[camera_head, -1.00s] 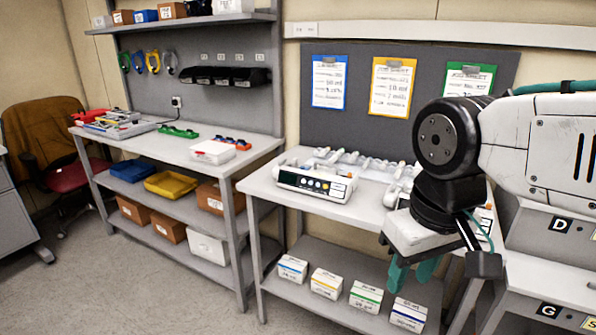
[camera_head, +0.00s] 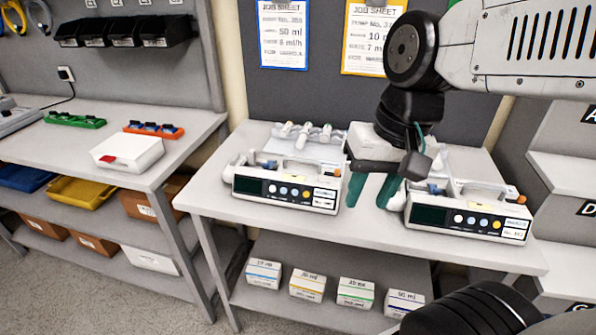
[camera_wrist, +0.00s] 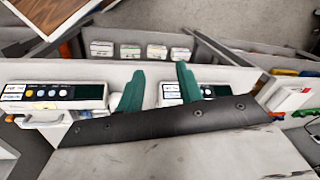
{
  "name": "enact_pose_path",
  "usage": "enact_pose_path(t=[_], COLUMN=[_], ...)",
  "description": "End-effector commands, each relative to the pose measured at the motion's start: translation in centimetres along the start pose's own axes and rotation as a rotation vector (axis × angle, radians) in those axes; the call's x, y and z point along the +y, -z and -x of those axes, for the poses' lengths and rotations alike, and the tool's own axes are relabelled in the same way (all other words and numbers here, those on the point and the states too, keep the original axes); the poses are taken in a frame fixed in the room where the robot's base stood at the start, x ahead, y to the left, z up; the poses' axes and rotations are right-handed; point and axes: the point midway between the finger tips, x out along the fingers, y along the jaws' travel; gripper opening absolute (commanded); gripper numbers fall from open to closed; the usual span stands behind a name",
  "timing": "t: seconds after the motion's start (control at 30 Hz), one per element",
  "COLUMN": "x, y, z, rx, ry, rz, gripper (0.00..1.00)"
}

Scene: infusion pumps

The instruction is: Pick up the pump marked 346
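Two white infusion pumps with dark front panels stand on the grey table (camera_head: 355,232). The left pump (camera_head: 285,190) also shows in the wrist view (camera_wrist: 207,91), partly hidden behind a green finger. The right pump (camera_head: 468,218) shows at the left of the wrist view (camera_wrist: 52,94). Both have front number labels too small to read surely, so I cannot tell which is 346. My gripper (camera_head: 372,190) has two green fingers pointing down, apart and empty. It hangs between the pumps in the head view; the wrist view shows the gap (camera_wrist: 160,75) between the fingers.
Several small boxes (camera_head: 306,286) stand on the shelf below. A bench to the left holds a white box (camera_head: 127,152) and green and orange racks. A grey board with job sheets (camera_head: 284,33) rises behind the table. Lettered shelves (camera_head: 567,174) stand at the right.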

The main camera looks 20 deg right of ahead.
Motion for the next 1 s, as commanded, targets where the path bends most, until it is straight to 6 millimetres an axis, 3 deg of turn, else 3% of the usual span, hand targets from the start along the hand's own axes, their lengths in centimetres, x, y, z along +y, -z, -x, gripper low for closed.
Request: enact_pose_path(t=[0.23, 0.4, 0.5, 0.7, 1.0], x=[-4.2, -4.2, -3.4, -2.4, -4.0], y=[9.9, 17.4, 20.7, 23.9, 24.7], z=[-2.9, -5.2, -6.5, -8.0, -10.6], rx=[-0.155, -0.278, -0.339, -0.405, -0.412], ry=[0.303, 0.464, 0.526, 0.587, 0.59], rz=[-0.81, -1.361, -1.602, -1.843, -1.865], gripper=[0.36, 0.36, 0.36, 0.36, 0.36])
